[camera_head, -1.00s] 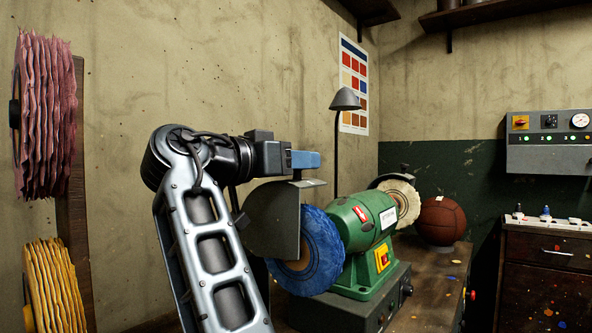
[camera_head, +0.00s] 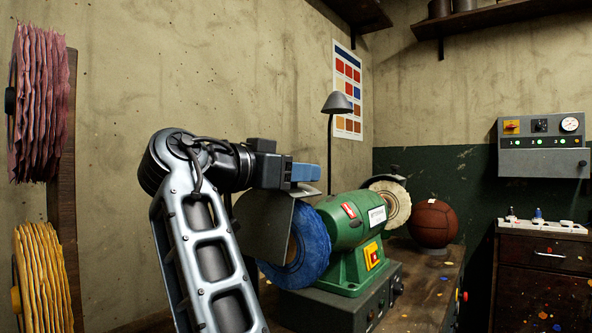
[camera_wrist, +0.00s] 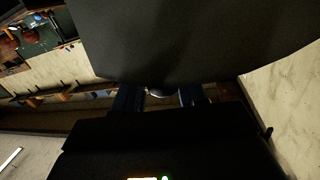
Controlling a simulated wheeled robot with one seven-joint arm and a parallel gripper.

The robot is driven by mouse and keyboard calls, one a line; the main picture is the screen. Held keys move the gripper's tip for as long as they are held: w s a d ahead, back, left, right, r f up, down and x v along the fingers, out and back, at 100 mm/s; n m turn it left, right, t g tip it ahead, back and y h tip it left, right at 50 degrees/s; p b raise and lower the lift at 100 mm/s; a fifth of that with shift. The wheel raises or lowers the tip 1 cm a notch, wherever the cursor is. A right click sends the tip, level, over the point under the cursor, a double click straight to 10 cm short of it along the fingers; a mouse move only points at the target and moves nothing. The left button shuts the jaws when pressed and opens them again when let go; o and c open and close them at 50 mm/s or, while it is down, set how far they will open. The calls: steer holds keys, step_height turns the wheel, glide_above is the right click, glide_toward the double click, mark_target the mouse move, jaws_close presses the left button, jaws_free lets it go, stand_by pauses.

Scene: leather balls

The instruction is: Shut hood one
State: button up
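The dark grey hood (camera_head: 262,222) sits at the near end of the green polishing machine. It is tilted and covers the upper left of the blue wheel (camera_head: 308,248). The wheel's right and lower parts show. My gripper (camera_head: 306,173) is at the hood's top edge, its blue fingers pointing right. In the wrist view the hood's grey plate (camera_wrist: 190,40) fills the top. My gripper's fingers (camera_wrist: 162,97) are apart there, with a small rounded grey piece (camera_wrist: 160,93) between them. It is too dark to tell whether they grip it.
The green machine (camera_head: 346,222) stands on the bench, with a second, pale wheel (camera_head: 397,205) at its far end. A lamp (camera_head: 337,104) stands behind it. A brown ball (camera_head: 433,223) sits farther right. A wall (camera_head: 235,70) runs close behind my arm.

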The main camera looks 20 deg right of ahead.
steer(key=shift+o, duration=1.3)
steer(key=shift+r, duration=0.15)
steer(key=shift+r, duration=0.3)
steer(key=r, duration=0.2)
steer(key=d+r, duration=0.1)
steer(key=r, duration=0.1)
steer(key=shift+s+p, duration=0.3)
steer(key=s+d+r, duration=0.5)
steer(key=d+r, duration=0.1)
steer(key=d, duration=0.3)
steer(key=shift+d, duration=0.1)
